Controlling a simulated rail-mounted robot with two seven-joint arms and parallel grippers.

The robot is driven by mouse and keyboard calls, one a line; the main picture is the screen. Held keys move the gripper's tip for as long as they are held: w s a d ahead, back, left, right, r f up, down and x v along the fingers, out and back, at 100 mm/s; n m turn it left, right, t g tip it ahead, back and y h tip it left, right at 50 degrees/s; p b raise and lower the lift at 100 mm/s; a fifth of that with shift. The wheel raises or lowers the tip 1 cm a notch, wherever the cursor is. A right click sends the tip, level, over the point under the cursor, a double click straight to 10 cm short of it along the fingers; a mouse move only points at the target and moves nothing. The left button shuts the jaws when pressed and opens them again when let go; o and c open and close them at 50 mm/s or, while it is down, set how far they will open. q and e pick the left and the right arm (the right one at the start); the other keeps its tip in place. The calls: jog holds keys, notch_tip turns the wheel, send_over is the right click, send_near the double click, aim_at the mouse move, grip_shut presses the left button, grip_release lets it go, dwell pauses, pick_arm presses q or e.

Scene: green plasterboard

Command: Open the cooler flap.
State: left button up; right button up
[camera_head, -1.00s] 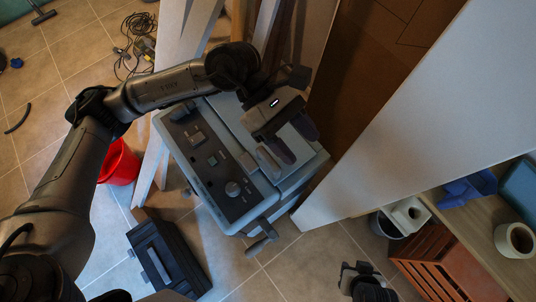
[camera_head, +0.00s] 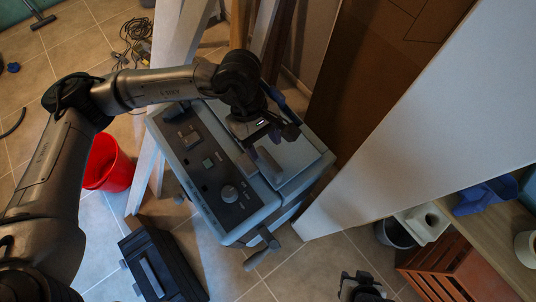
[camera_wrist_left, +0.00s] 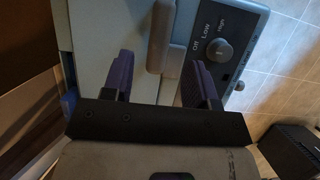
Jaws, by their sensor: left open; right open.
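The cooler (camera_head: 258,222) is a grey-blue box with a dark control panel (camera_head: 205,160). Its flap (camera_head: 302,160) is a pale lid on the top and looks closed. A grey bar handle (camera_head: 268,166) stands on the flap; it also shows in the left wrist view (camera_wrist_left: 161,35). My left gripper (camera_head: 272,143) is over the flap, close to the handle. In the left wrist view its two purple fingers (camera_wrist_left: 160,75) are apart, with the handle between them in the picture; contact cannot be told. My right gripper (camera_head: 360,280) is at the bottom edge, away from the cooler.
A leaning white board (camera_head: 430,120) stands right of the cooler. A red bucket (camera_head: 108,165) and a black toolbox (camera_head: 160,262) are on the floor to the left. A crank-like handle (camera_head: 262,252) sticks out from the cooler's front. An orange slatted crate (camera_head: 455,265) is at lower right.

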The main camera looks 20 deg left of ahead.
aim_at(269, 160)
pick_arm(q)
jog(key=shift+x, duration=2.6)
grip_shut()
